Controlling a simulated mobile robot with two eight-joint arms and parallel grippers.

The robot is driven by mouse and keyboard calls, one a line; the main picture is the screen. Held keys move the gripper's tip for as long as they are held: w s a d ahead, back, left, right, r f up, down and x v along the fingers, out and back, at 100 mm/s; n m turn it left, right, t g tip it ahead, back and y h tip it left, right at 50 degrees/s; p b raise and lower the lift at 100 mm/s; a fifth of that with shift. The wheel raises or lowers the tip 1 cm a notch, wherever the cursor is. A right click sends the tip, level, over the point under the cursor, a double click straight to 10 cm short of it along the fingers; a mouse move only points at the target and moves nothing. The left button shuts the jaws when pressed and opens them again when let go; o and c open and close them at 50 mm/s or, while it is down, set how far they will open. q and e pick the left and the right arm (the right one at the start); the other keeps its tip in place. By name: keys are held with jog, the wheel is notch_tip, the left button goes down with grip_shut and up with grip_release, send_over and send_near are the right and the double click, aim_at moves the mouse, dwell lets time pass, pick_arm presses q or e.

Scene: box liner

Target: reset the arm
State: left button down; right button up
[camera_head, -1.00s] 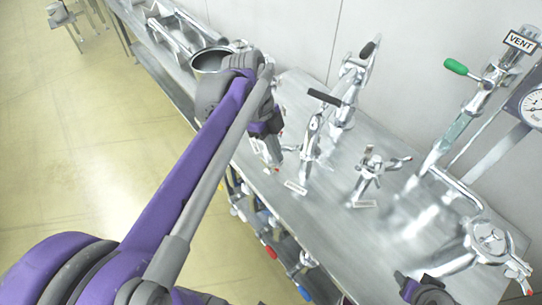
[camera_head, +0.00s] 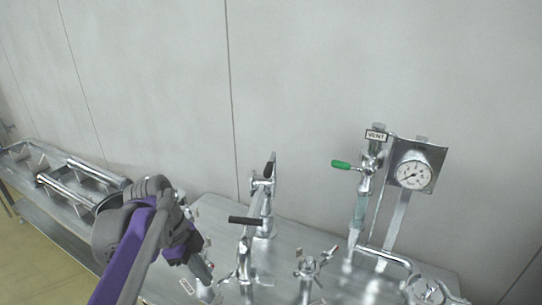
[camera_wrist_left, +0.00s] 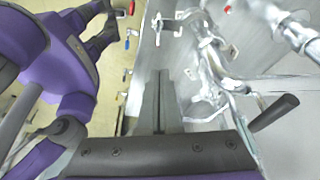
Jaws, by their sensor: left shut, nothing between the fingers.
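My left arm comes in from the lower left of the head view, purple and grey. Its gripper (camera_head: 207,288) points down over the left part of the steel bench (camera_head: 216,212), in front of the metal clamps. In the left wrist view the two grey fingers (camera_wrist_left: 160,80) lie together, shut, with nothing between them. Purple parts of my body fill the left of the wrist view. A dark end piece there may be my right gripper, but its jaws cannot be made out. My right gripper does not show in the head view.
A clamp with a black handle (camera_head: 245,221) stands just right of my left gripper. A valve with a green handle (camera_head: 341,165) and VENT label, and a round gauge (camera_head: 413,173), stand further right. A metal frame (camera_head: 75,185) lies on the left bench. The wall is behind.

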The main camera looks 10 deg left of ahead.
pick_arm(q)
jog(key=s+d+f+n+t+y, duration=0.1)
jog(key=s+f+n+t+y, duration=0.1)
jog(key=f+n, duration=0.4)
jog(key=s+d+f+n+t+y, duration=0.1)
jog(key=s+f+n+t, duration=0.3)
jog(key=n, duration=0.7)
jog(key=s+f, duration=0.2)
jog(key=s, duration=0.1)
jog(key=shift+s+d+f+n+y, duration=0.15)
jog(key=shift+n+y, duration=0.15)
jog(key=shift+y, duration=0.1)
